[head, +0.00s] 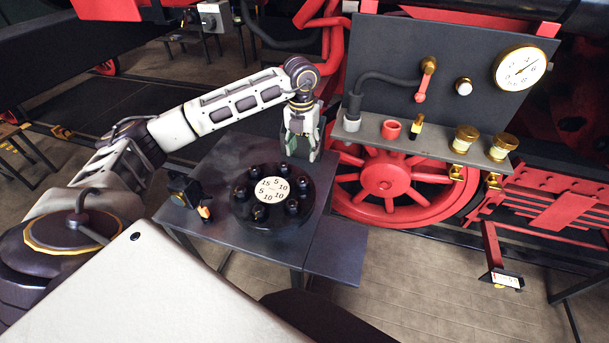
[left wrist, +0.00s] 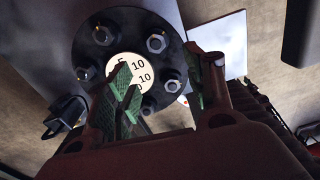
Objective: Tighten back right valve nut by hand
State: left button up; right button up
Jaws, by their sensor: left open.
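A round black valve cover (head: 270,222) lies on the dark table, with a white numbered disc (head: 270,190) at its middle. Several dark nuts on studs stand in a ring around the disc. The back right nut (head: 283,170) is just below and left of my left gripper (head: 300,150) in the head view. My left gripper points down, open, with green pads. In the left wrist view, its fingers (left wrist: 165,88) stand apart over the cover, and one finger hides part of the disc. A nut (left wrist: 172,86) shows between them; contact cannot be told. My right gripper is not in view.
A small dark device with an orange part (head: 205,212) is at the table's left. A lower side shelf (head: 335,250) is bare. Behind stand a grey gauge panel (head: 455,60), its fittings shelf and a red wheel (head: 385,175).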

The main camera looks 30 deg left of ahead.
aim_at(302, 179)
pick_arm(q)
jog(key=f+p, duration=0.1)
jog(key=f, duration=0.3)
jog(key=f+p, duration=0.1)
jog(key=f, duration=0.4)
jog(key=f+p, duration=0.1)
jog(key=f, duration=0.3)
jog(key=shift+w+a+f, duration=0.25)
jog(key=shift+f, duration=0.1)
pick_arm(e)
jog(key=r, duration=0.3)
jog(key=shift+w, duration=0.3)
pick_arm(q)
jog(key=c, duration=1)
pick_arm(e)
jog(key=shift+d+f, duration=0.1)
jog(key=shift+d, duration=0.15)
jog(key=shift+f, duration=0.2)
